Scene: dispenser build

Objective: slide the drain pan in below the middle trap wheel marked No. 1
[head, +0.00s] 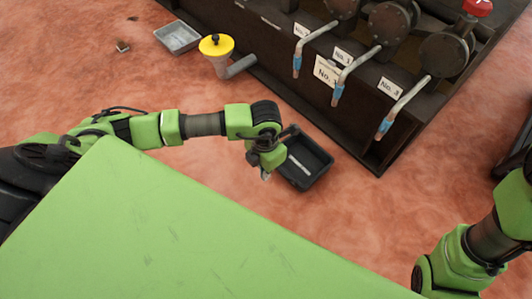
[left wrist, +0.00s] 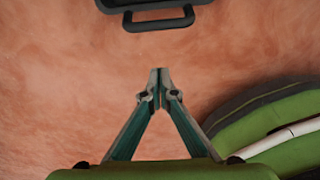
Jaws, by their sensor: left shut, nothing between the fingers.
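A dark rectangular pan (head: 322,170), which I take for the drain pan, sits on the floor in front of the dark cabinet, with a pale strip inside it. Its near edge and loop handle (left wrist: 160,22) show at the top of the left wrist view. My left gripper (head: 265,176) is just left of the pan, apart from it. Its fingertips (left wrist: 159,72) are together, empty, short of the handle. The middle trap wheel (head: 389,22) has the label No. 1 (head: 343,54) and a blue-tipped pipe (head: 337,95) below it. My right gripper is out of view.
The cabinet (head: 375,148) carries other wheels and pipes left and right of the middle one. A yellow-topped funnel (head: 216,45) and a grey metal tray (head: 178,37) stand at the back left. Reddish floor is clear between the pan and cabinet.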

